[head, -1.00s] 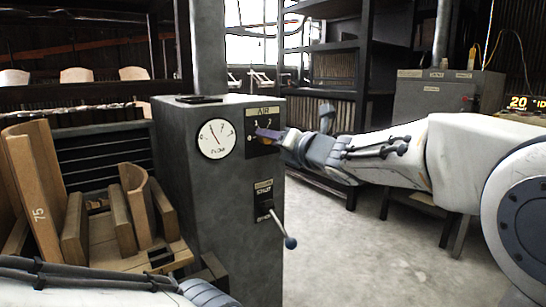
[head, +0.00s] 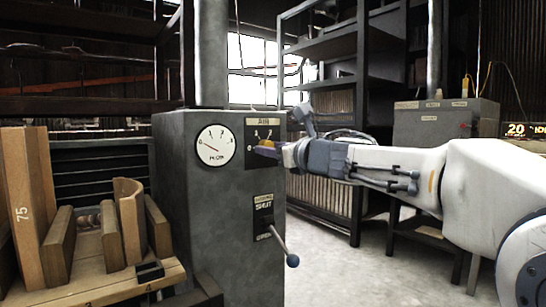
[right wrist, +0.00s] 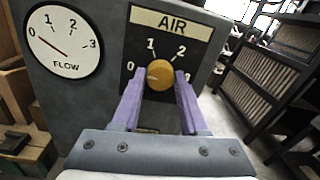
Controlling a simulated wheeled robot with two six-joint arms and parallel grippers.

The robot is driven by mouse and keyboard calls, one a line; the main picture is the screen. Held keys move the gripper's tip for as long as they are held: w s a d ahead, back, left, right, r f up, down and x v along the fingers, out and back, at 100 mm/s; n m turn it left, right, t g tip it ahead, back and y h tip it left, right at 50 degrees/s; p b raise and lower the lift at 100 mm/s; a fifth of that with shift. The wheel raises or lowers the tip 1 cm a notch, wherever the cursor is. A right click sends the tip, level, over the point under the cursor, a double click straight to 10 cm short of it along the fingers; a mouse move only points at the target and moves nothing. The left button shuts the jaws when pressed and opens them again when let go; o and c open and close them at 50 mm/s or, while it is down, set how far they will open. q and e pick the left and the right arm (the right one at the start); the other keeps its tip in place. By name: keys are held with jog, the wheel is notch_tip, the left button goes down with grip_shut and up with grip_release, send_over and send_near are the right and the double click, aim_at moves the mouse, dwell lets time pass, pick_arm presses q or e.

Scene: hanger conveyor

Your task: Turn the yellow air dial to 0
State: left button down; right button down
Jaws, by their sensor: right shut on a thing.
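The yellow air dial (right wrist: 160,75) sits on a black panel marked AIR (right wrist: 165,50), with 0, 1 and 2 readable around it. My right gripper (right wrist: 160,82) has its two purple fingers on either side of the dial and is shut on it. In the head view the right gripper (head: 266,150) reaches the panel from the right and partly hides the dial. A dark mark on the dial faces left, roughly towards the 0. The round FLOW gauge (head: 215,146) beside it has its needle up and left, close to its 0. My left gripper is out of view.
The grey cabinet (head: 205,235) carries the panel, with a SHUT-labelled lever (head: 278,238) below the dial. A wooden rack with curved pieces (head: 128,215) stands to the left. Dark shelving (head: 335,120) stands behind, and bare floor lies to the right.

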jog(key=shift+w+d+f+n, duration=0.1)
jog(key=shift+d+n, duration=0.05)
jog(key=shift+n, duration=0.15)
dwell(0.4)
jog(key=shift+c, duration=2.1)
grip_release()
jog(key=v, duration=1)
jog(key=shift+s, duration=0.2)
